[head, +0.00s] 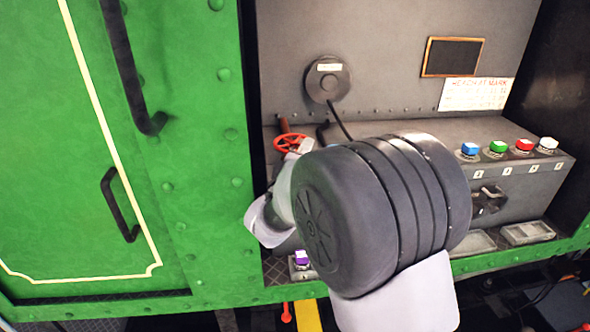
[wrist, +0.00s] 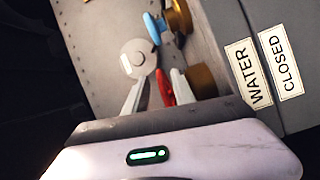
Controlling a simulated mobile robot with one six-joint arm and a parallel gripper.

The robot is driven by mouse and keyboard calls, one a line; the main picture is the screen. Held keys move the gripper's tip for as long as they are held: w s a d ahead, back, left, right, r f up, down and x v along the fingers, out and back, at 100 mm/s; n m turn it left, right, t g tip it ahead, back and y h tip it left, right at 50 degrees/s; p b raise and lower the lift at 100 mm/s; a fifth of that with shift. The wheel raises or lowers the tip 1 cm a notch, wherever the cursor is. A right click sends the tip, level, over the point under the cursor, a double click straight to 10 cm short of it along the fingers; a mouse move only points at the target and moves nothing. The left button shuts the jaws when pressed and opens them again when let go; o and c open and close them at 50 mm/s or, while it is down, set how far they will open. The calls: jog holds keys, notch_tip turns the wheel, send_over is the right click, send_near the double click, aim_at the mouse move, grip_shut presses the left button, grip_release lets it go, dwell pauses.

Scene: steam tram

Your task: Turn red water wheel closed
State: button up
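The red water wheel (head: 291,143) shows in the head view on the grey panel, just left of my arm. Its lower part is hidden by my gripper, whose fingertips I cannot make out there. In the wrist view, the two pale fingers of my gripper (wrist: 160,82) stand apart. A red piece (wrist: 164,88), which looks like part of the wheel, lies between them, closer to the right finger. A gap shows on its left side, so the gripper looks open around it. White labels reading WATER (wrist: 249,73) and CLOSED (wrist: 281,62) are on the right.
A blue handle (wrist: 153,28), a pale round disc (wrist: 138,57) and a brass fitting (wrist: 202,81) crowd the fingertips. The green tram wall (head: 190,150) stands close on the left. Several coloured buttons (head: 498,147) line the console at right.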

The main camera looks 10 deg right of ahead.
jog(key=p+v, duration=0.1)
jog(key=v, duration=1.3)
jog(key=shift+d+r, duration=0.1)
